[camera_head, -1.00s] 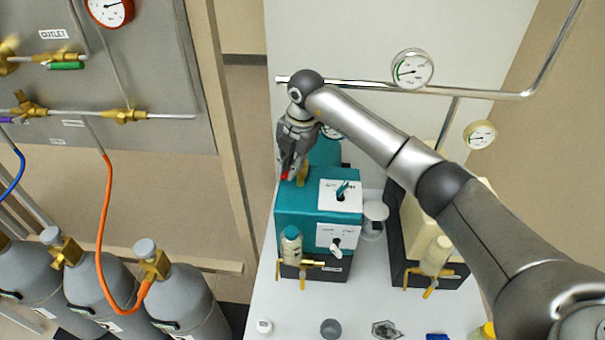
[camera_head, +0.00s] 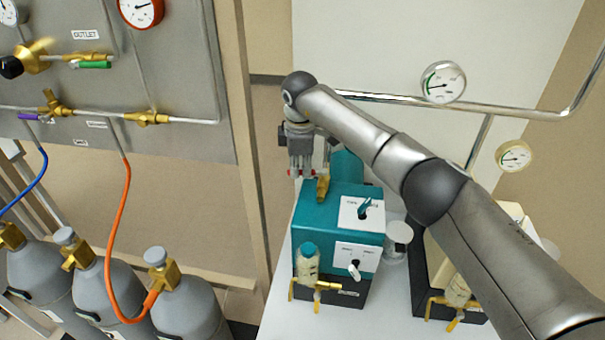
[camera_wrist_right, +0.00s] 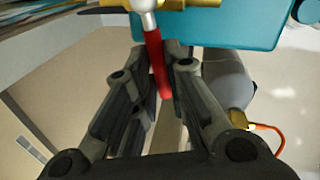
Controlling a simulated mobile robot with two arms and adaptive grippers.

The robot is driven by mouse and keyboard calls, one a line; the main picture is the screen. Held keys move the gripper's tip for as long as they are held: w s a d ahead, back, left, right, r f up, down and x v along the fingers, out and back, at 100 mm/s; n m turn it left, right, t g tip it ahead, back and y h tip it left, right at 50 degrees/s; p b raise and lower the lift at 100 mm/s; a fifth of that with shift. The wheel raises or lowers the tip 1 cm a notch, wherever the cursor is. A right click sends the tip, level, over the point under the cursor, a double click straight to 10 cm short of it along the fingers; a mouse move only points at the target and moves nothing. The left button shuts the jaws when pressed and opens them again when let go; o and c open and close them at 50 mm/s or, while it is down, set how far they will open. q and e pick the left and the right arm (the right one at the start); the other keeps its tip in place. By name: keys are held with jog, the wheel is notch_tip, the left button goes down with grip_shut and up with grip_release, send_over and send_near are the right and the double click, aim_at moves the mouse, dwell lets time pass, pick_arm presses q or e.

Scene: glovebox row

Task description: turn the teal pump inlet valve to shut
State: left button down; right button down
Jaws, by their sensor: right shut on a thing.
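The teal pump (camera_head: 312,212) stands on the white bench in the head view. A brass inlet valve (camera_head: 322,189) sits on its top left edge. In the wrist view the valve's red lever (camera_wrist_right: 156,62) runs down from a silver stem, with brass above and the teal casing (camera_wrist_right: 235,25) behind. My right gripper (camera_head: 302,172) is beside the valve, shut on the red lever; bits of red show at its fingertips. In the wrist view its fingers (camera_wrist_right: 168,80) lie on either side of the lever. My left gripper is in neither view.
A switch panel (camera_head: 360,212) is on the pump's top, and a glass jar (camera_head: 397,238) stands to its right. A second, cream pump (camera_head: 440,270) is further right, partly behind my arm. A metal pipe (camera_head: 400,100) with gauges crosses behind. Gas cylinders (camera_head: 190,305) stand at left.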

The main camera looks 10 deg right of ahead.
jog(key=shift+w+d+m+b, duration=0.1)
jog(key=shift+w+m+b, duration=0.4)
jog(key=shift+m, duration=0.6)
jog(key=shift+w+d, duration=0.1)
jog(key=shift+w, duration=0.05)
jog(key=c, duration=1.5)
grip_release()
jog(key=r, duration=0.4)
jog(key=s+r, duration=0.1)
jog(key=r, duration=0.3)
jog(key=s+a+r, duration=0.1)
jog(key=r, duration=0.2)
jog(key=shift+s+r, duration=0.1)
jog(key=shift+r, duration=0.3)
